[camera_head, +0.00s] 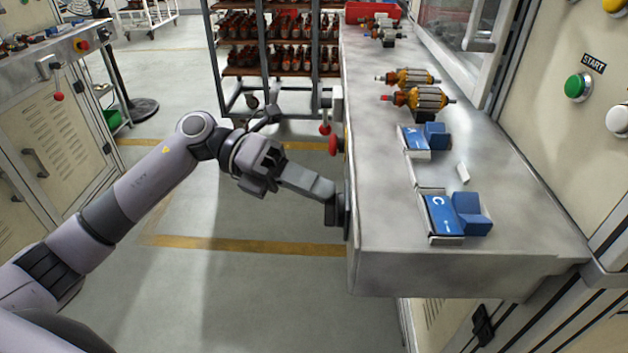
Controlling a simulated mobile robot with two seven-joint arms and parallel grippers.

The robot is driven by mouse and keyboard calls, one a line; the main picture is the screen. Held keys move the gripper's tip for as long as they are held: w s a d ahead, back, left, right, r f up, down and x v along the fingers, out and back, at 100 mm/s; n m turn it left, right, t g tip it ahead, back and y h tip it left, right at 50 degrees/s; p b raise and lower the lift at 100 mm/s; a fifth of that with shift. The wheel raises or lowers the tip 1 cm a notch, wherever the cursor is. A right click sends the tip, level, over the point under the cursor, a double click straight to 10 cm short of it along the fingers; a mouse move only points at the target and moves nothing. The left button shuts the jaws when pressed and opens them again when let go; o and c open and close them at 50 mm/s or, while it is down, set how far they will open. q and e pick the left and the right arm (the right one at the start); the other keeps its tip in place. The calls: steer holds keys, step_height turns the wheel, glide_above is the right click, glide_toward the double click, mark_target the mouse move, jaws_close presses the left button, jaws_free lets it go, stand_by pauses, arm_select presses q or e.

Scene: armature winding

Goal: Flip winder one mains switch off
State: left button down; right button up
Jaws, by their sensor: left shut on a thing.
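My left arm reaches in from the left, and its gripper (322,191) is at the left side face of the steel bench of the winder. Its fingers are shut on a dark switch (343,215) mounted on that side face. The fingers cover part of the switch, so its exact position is hard to read. My right gripper is not in view.
A green START button (577,87) is on the right panel.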

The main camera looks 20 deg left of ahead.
arm_select(q)
steer(key=shift+w+a+f+n+g+h+p, duration=0.15)
steer(key=shift+f+n+h, duration=0.2)
steer(key=shift+n, duration=0.55)
steer(key=shift+w+d+f+n+g+h+p, duration=0.15)
steer(key=shift+n+h, duration=0.3)
steer(key=shift+n, duration=0.45)
steer(key=shift+a+f+n+g+h, duration=0.1)
steer(key=shift+f+n+g+h, duration=0.2)
steer(key=shift+n, duration=0.6)
steer(key=c, duration=1.2)
jaws_free()
steer(key=shift+o, duration=0.2)
steer(key=a+b, duration=0.1)
steer(key=a, duration=0.6)
steer(key=shift+w+b, duration=0.35)
steer(key=shift+d+f, duration=0.1)
